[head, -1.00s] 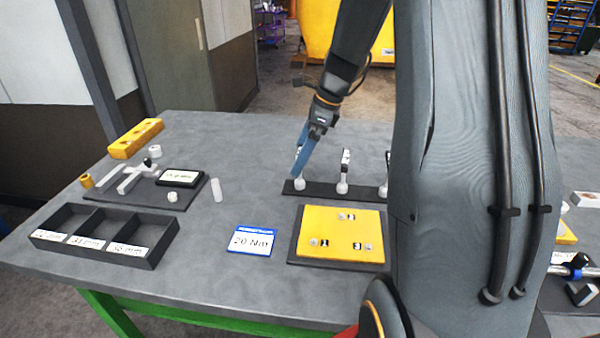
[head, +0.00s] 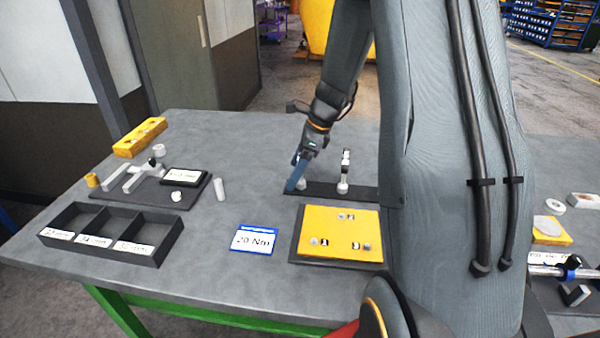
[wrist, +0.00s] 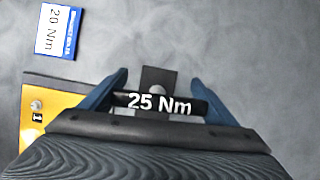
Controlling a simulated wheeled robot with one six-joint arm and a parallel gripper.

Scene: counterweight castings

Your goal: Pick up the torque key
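A black key rack (head: 325,190) lies behind the yellow plate in the head view. A torque key (head: 344,175) stands upright near the rack's middle. At the rack's left end, my gripper (head: 293,184) is lowered over another key, mostly hidden behind the blue fingers. In the wrist view, that key's black handle (wrist: 160,102) reads "25 Nm" and lies crosswise between the two spread fingers of my gripper (wrist: 160,80). A card (head: 254,240) reading "20 Nm" lies flat on the table.
The yellow plate (head: 340,222) with numbered points lies close in front of the rack. A three-compartment black tray (head: 165,247) and a dark mat (head: 190,195) with a gauge-like part are at left.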

